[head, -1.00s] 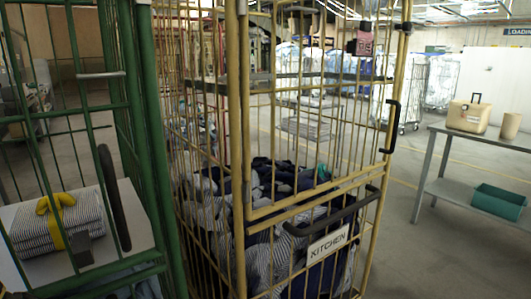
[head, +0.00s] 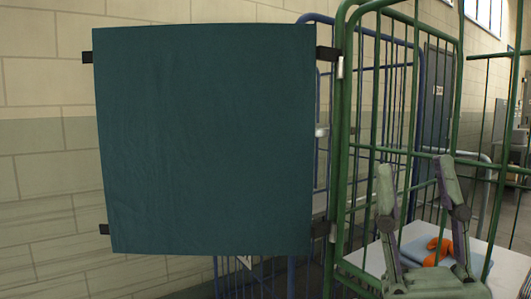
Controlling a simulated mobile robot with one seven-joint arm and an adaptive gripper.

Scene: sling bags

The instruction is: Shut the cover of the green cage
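The cover (head: 205,140) is a flat dark teal panel in the left and middle of the head view. Dark straps stick out at its corners, and those on its right side reach the corner post of the green cage (head: 342,130). The cover stands swung out to the left, so the cage front beside it is uncovered. My gripper (head: 415,166) is at the lower right, fingers up and spread wide, with nothing between them. It appears in front of the cage, apart from the cover. The cover hides part of what is behind it.
A blue cage (head: 322,165) stands behind the cover and green cage. A white shelf (head: 375,257) inside the green cage bears a folded blue cloth (head: 408,252) with an orange item (head: 437,250) on it. A block wall (head: 45,170) is at the left.

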